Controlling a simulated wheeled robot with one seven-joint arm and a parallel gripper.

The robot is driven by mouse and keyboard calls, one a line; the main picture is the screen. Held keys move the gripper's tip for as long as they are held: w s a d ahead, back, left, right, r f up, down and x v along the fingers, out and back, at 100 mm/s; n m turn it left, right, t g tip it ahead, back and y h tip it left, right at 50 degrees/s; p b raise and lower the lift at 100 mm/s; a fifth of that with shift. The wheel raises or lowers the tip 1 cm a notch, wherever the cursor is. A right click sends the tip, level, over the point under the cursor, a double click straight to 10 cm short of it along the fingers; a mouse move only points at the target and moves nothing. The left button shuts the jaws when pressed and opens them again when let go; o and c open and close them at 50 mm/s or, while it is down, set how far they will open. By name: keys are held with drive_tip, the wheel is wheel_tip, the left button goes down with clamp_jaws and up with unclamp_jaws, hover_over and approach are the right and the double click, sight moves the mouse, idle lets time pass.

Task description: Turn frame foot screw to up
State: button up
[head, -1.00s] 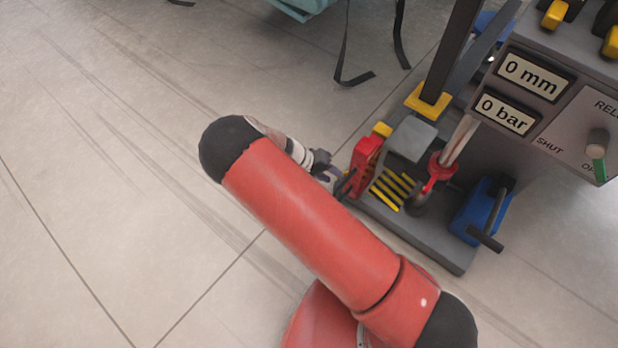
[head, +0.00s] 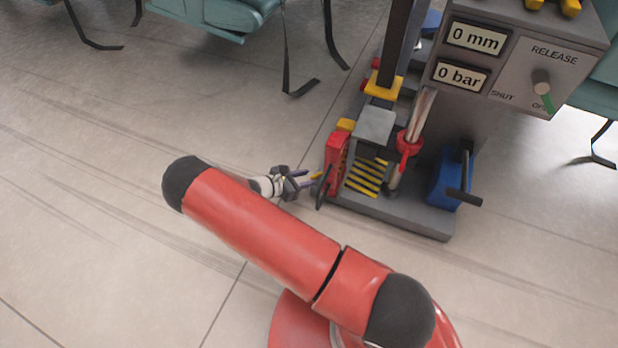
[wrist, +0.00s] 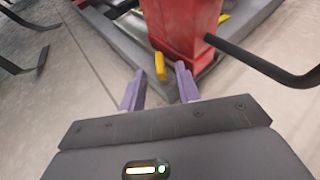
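A small yellow tab (wrist: 160,66) stands upright in the wrist view at the foot of a red housing (wrist: 182,22). In the head view the tab (head: 317,176) sits low beside the red housing (head: 335,160) on the left of the grey machine base (head: 420,220). No label shows, so I cannot tell whether this tab is the frame foot screw. My gripper (wrist: 158,88) is open and low above the floor. Its two purple fingers point at the tab, one on each side in the picture; contact is not clear. It also shows in the head view (head: 306,180).
A black bent handle (wrist: 265,60) sticks out to the right of the fingers and also shows in the head view (head: 322,188). A panel with displays (head: 475,38) and a blue unit (head: 450,180) stand right.

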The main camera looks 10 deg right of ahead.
drive_tip(key=shift+x, duration=1.25)
